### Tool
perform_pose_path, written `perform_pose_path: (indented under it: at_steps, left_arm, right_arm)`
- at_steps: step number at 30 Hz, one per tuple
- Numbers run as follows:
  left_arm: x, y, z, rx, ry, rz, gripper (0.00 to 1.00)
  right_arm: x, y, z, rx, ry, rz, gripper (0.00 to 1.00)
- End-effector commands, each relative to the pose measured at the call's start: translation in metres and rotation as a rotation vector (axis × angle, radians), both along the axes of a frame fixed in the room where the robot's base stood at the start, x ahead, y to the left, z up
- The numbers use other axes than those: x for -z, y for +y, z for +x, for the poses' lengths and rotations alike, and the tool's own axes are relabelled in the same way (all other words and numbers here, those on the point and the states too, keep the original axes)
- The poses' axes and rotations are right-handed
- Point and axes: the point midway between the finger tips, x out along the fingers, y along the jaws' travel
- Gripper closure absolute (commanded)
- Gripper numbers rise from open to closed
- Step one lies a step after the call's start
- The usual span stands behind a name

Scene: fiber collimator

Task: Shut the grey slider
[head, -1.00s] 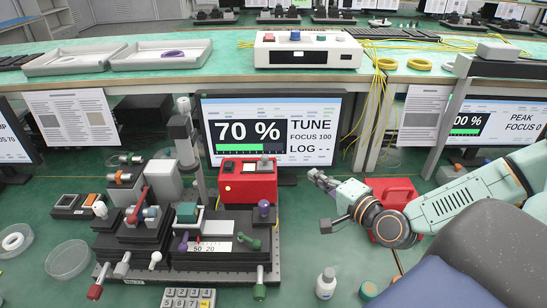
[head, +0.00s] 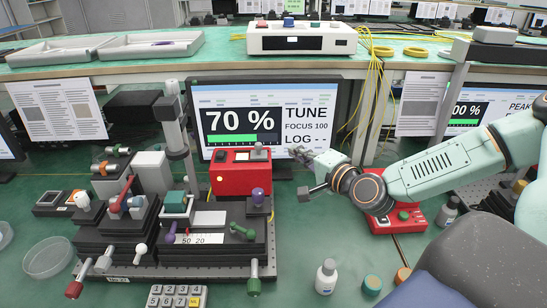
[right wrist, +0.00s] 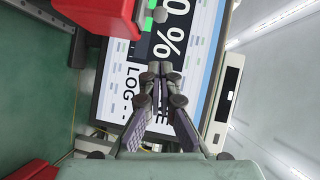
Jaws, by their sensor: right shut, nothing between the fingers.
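A red box (head: 232,174) stands at the back right of the black optics stage (head: 215,240), in front of the monitor. A small grey block with a round knob (head: 258,151) sits on its top; it may be the grey slider, but I cannot tell for sure. In the right wrist view the red box (right wrist: 97,15) is at the upper left, with a grey knob (right wrist: 160,14) at its edge. My right gripper (head: 297,158) is shut and empty, to the right of the red box and apart from it. Its fingertips (right wrist: 160,68) meet in the right wrist view. My left gripper is not in view.
The monitor (head: 300,94) behind reads 70 %, TUNE, FOCUS 100. Another red box (head: 384,225) with a green knob lies under my right arm. A white bottle (head: 326,278) and a keypad (head: 176,296) stand in front.

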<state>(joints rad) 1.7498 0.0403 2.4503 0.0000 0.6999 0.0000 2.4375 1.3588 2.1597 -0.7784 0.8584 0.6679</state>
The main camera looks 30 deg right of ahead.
Motion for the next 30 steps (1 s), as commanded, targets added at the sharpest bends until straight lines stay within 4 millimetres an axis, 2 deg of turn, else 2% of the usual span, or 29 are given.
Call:
perform_pose_path:
  at_steps: [3,14,30]
  left_arm:
    - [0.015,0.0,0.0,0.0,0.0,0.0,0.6]
    - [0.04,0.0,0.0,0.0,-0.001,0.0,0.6]
    - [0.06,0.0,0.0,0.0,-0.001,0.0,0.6]
  right_arm:
    - [0.005,0.001,0.01,-0.004,0.0,-0.008,1.0]
    - [0.008,0.002,0.038,-0.003,-0.001,-0.01,1.0]
    - [0.012,0.027,0.06,-0.004,0.0,-0.007,1.0]
